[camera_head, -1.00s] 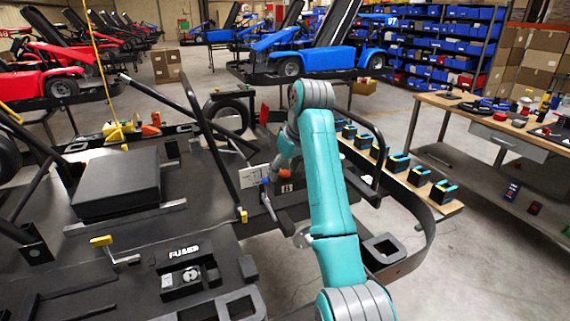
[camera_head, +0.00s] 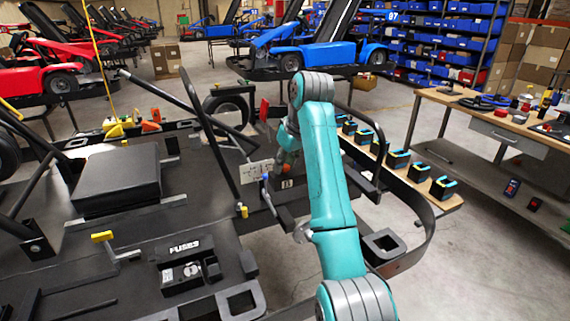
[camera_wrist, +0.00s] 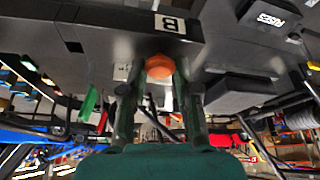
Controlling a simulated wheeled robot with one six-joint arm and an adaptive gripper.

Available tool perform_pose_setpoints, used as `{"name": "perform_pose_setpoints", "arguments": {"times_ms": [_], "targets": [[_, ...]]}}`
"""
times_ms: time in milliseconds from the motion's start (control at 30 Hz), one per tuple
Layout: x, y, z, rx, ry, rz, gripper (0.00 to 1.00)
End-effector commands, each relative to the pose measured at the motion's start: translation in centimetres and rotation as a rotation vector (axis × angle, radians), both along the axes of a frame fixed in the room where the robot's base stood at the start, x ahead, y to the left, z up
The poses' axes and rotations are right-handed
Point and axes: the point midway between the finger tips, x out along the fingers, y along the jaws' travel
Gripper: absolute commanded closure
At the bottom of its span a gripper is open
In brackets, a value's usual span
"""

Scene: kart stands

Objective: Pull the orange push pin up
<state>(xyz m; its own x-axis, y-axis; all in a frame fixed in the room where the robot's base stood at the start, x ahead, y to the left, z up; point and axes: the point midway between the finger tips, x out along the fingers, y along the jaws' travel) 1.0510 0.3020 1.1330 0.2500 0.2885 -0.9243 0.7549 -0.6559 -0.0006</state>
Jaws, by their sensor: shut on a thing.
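The orange push pin (camera_wrist: 160,66) shows in the wrist view between the two fingers of my gripper (camera_wrist: 153,88), beside a label with the letter B. My gripper is shut on the pin's round head. In the head view the orange pin (camera_head: 287,168) is a small spot just above the B label, partly hidden by my gripper (camera_head: 283,158) and arm. How far the pin stands out of the dark bar (camera_wrist: 100,30) cannot be told.
A white plate (camera_head: 256,171) and a blue-topped lever (camera_head: 265,178) stand close to the left of the pin. A black curved bumper (camera_head: 425,225) runs to the right. A wooden shelf (camera_head: 455,203) with several black and blue blocks lies beyond it.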

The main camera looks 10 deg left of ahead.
Motion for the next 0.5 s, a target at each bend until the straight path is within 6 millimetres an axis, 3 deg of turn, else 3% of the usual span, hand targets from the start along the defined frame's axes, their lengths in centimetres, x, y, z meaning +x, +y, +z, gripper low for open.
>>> {"name": "perform_pose_setpoints", "arguments": {"times_ms": [333, 367, 467, 500], "targets": [[0.01, -0.02, 0.7, 0.0, -0.001, 0.0, 1.0], [0.01, -0.02, 0.68, 0.001, -0.001, 0.0, 0.64], [0.01, -0.02, 0.65, 0.001, -0.001, 0.0, 0.4], [0.01, -0.02, 0.65, 0.001, -0.001, 0.0, 0.4]]}}
